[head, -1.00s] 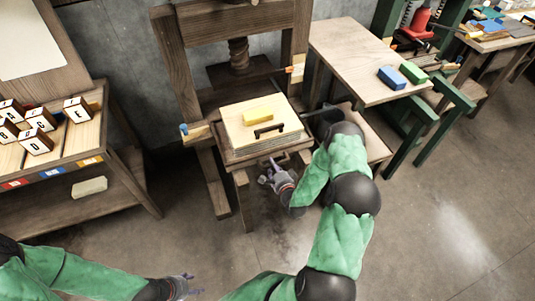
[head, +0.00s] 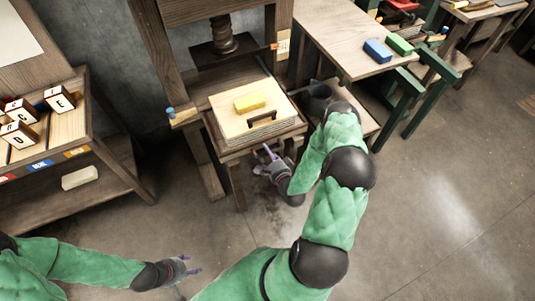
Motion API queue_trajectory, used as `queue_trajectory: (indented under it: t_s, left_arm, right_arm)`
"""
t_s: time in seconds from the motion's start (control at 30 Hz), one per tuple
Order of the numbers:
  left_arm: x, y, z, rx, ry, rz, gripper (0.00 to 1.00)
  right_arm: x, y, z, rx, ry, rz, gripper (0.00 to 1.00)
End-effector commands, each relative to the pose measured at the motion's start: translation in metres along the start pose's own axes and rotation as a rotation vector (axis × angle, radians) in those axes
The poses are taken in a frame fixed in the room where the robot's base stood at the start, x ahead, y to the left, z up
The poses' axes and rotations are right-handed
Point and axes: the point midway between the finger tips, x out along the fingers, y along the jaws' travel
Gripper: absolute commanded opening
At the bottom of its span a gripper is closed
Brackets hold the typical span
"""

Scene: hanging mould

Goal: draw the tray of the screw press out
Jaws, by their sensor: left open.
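The screw press stands at the top centre, with a wooden frame and a screw (head: 224,38) above its bed. Its tray (head: 226,147) sits on the bed, and a pale board (head: 235,121) with a dark handle lies on it. A yellow block (head: 250,102) rests on the board. My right gripper (head: 266,155) is just below the tray's front edge, fingers pointing up toward it. Whether it touches the tray or is open I cannot tell. My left gripper (head: 190,265) is low in the picture, open and empty, well away from the press.
A wooden shelf (head: 100,150) with lettered blocks (head: 60,100) stands at the left. A table (head: 335,40) with a blue block (head: 377,51) and a green block (head: 399,44) stands right of the press. The floor in front is clear.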

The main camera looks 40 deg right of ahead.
Motion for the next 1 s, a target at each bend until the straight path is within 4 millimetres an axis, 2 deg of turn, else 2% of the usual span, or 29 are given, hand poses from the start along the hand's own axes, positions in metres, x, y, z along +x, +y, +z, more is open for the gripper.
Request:
queue_trajectory:
  t_s: [0.27, 0.43, 0.8, 1.0]
  left_arm:
    - [0.0, 0.0, 0.0, 0.0, 0.0, 0.0, 0.56]
    - [0.0, 0.0, 0.0, 0.0, 0.0, 0.0, 0.56]
    - [0.0, 0.0, 0.0, 0.0, 0.0, 0.0, 0.56]
    - [0.0, 0.0, 0.0, 0.0, 0.0, 0.0, 0.56]
  right_arm:
    - [0.0, -0.001, 0.0, 0.0, 0.0, -0.001, 0.51]
    - [-0.013, 0.0, -0.001, 0.001, 0.001, 0.0, 0.51]
    - [-0.084, 0.001, -0.001, 0.003, 0.004, 0.002, 0.51]
    - [-0.11, 0.001, -0.001, 0.0, 0.003, 0.002, 0.51]
